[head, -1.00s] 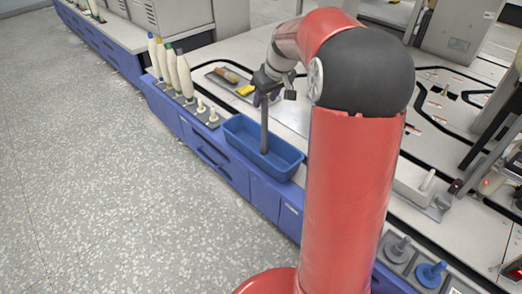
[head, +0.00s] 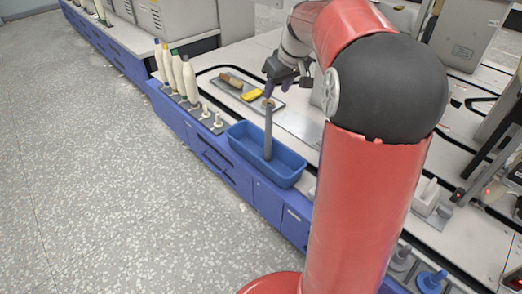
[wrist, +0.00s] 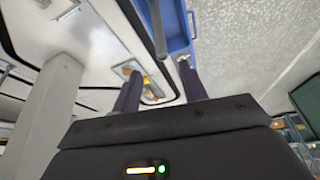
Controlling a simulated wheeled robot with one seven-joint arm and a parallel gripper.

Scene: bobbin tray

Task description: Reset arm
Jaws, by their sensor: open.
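My gripper (head: 277,92) is open and empty, above the far side of a blue tray (head: 238,142) at the bench's front edge. A grey rod-like bobbin (head: 268,135) stands nearly upright in the tray, its top close to the gripper. In the wrist view the two dark fingers (wrist: 158,72) are spread with nothing between them. The grey bobbin (wrist: 157,28) shows beyond the fingertips there, apart from them, with the blue tray (wrist: 178,30) beside it.
Several cream bobbins (head: 178,75) stand on a peg rack left of the tray. A flat grey tray with a yellow item (head: 252,95) lies behind. A blue spool (head: 432,280) sits at lower right. Grey machines stand at the back.

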